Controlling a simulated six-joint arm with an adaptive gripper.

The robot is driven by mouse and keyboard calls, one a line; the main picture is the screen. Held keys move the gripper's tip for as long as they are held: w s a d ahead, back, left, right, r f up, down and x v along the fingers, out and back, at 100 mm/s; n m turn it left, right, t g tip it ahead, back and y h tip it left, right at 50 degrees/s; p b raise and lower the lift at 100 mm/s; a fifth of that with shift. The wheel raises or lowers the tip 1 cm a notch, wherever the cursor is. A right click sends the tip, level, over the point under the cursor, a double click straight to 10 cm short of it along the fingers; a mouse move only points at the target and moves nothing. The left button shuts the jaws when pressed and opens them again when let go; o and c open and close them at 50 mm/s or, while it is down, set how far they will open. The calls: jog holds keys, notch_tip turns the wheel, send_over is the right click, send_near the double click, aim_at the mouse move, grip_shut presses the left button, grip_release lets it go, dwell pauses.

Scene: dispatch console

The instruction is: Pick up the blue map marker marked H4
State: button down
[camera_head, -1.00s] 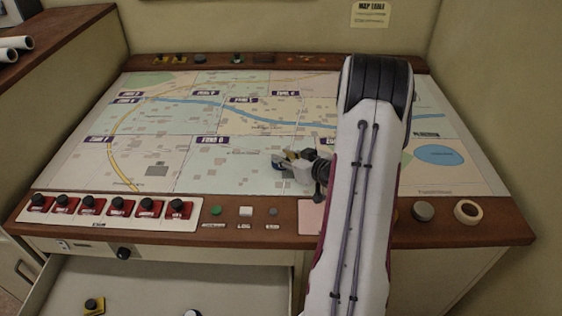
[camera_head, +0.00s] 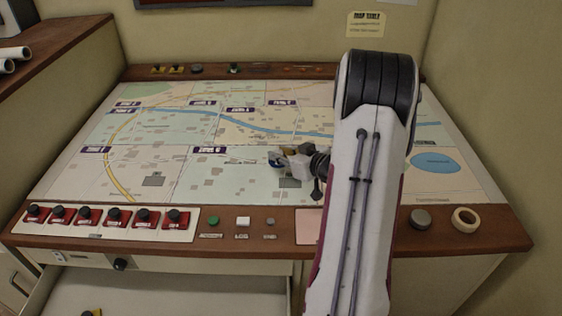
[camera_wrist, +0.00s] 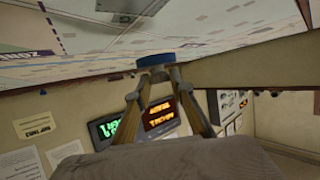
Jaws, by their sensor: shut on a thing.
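My gripper (camera_head: 281,159) hangs over the middle of the map, left of my arm link. I cannot tell the exact gap between marker and map.
A front ledge bears red switches (camera_head: 114,217), a green button (camera_head: 214,221), a grey knob (camera_head: 420,219) and a tape roll (camera_head: 465,219). An open drawer (camera_head: 190,290) stands below. Lit screens (camera_wrist: 158,116) show in the wrist view. The map's left half is clear.

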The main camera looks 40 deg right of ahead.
jog(key=shift+r, duration=2.5)
